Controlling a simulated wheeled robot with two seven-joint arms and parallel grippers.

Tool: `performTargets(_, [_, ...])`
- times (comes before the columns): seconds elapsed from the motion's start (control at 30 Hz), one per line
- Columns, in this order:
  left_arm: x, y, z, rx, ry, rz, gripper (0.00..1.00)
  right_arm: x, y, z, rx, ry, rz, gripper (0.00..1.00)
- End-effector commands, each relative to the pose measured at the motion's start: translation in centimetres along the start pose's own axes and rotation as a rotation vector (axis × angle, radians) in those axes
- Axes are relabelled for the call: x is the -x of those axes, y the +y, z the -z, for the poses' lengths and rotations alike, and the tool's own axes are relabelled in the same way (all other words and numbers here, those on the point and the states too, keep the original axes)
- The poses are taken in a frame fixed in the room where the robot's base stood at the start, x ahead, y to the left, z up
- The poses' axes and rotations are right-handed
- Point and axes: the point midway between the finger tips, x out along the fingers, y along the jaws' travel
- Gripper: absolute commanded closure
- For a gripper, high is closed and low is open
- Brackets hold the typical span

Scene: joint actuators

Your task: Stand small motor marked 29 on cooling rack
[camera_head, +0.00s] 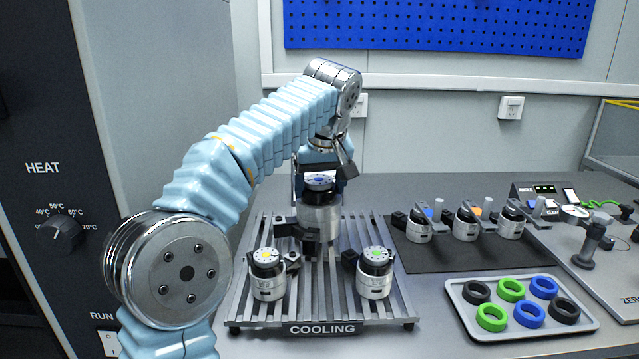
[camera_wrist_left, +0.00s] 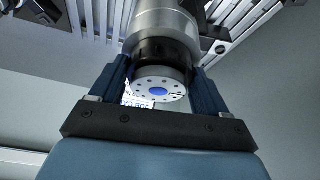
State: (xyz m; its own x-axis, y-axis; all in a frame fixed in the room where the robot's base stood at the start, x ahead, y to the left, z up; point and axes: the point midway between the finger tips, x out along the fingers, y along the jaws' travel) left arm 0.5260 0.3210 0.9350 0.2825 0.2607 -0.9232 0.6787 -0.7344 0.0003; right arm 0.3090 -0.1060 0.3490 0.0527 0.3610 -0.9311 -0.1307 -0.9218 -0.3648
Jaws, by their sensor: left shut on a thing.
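My left gripper (camera_head: 320,178) is shut on a silver motor (camera_head: 320,212) with a black collar and a blue-centred top. The motor is upright at the back middle of the cooling rack (camera_head: 322,310); I cannot tell if its base touches the slats. The left wrist view shows its flange face (camera_wrist_left: 158,91) between the two fingers (camera_wrist_left: 155,85). A white label shows beside it, but I cannot read a 29. Two smaller motors stand on the rack's front: a yellow-centred one (camera_head: 267,275) at left and a green-centred one (camera_head: 375,272) at right. My right gripper is not in view.
Several motors (camera_head: 466,222) stand on a dark mat right of the rack. A grey tray (camera_head: 460,322) holds green, blue and black rings. A test fixture (camera_head: 590,235) is at far right. The dark HEAT cabinet (camera_head: 60,190) stands at left.

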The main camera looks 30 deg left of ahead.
Motion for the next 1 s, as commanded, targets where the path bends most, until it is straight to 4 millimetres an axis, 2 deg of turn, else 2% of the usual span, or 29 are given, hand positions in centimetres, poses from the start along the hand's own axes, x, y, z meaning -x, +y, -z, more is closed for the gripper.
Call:
performTargets(0.47, [-0.6, 0.0, -0.2, 0.002, 0.005, -0.004, 1.0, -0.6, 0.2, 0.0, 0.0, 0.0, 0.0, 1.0])
performTargets(0.5, [-0.5, 0.0, -0.2, 0.002, 0.005, -0.004, 0.21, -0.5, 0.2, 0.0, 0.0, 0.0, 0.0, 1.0])
performTargets(0.63, [-0.6, 0.0, -0.2, 0.001, 0.003, -0.003, 0.01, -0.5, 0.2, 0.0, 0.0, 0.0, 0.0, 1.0])
performTargets(0.87, [-0.8, 0.0, -0.3, -0.001, -0.003, 0.002, 0.0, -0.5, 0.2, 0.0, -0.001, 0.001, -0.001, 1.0])
performTargets(1.0, [0.4, -0.5, 0.1, 0.0, -0.001, 0.0, 0.0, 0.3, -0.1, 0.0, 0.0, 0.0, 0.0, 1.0])
